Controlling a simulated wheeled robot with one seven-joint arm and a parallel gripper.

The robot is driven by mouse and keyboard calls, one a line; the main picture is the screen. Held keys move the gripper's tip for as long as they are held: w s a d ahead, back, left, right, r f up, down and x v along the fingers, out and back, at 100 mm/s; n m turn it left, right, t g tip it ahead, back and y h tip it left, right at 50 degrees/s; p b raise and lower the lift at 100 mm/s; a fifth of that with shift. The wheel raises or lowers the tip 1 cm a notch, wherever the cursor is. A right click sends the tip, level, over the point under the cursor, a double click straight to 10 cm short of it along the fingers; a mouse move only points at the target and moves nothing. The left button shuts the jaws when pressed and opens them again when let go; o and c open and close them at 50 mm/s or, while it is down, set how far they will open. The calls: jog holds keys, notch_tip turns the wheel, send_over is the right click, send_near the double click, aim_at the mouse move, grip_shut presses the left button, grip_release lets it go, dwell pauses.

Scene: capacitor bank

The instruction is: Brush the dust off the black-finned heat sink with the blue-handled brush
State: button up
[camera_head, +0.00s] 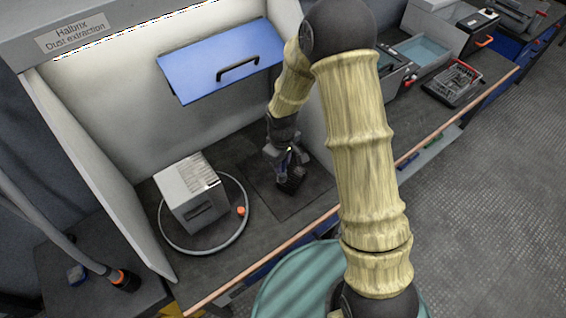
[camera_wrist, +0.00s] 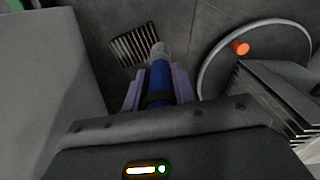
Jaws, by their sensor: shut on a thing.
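The black-finned heat sink (camera_head: 291,186) lies on the floor of the extraction booth, just below my gripper (camera_head: 287,158). In the wrist view the heat sink (camera_wrist: 128,46) shows dark fins with pale stripes; I cannot tell dust from the gaps. My gripper (camera_wrist: 158,88) is shut on the blue-handled brush (camera_wrist: 159,80), with the handle between its two fingers. The brush's pale grey head points away from the gripper and overlaps the right edge of the heat sink in the wrist view. I cannot tell whether it touches. In the head view the brush is mostly hidden by the gripper.
A blue panel with a black handle (camera_head: 222,60) is on the back wall. Booth walls stand close on both sides.

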jog(key=shift+w+r+p, duration=0.1)
jog(key=shift+r+p, duration=1.25)
jog(key=shift+r, duration=0.65)
jog(key=shift+a, duration=0.1)
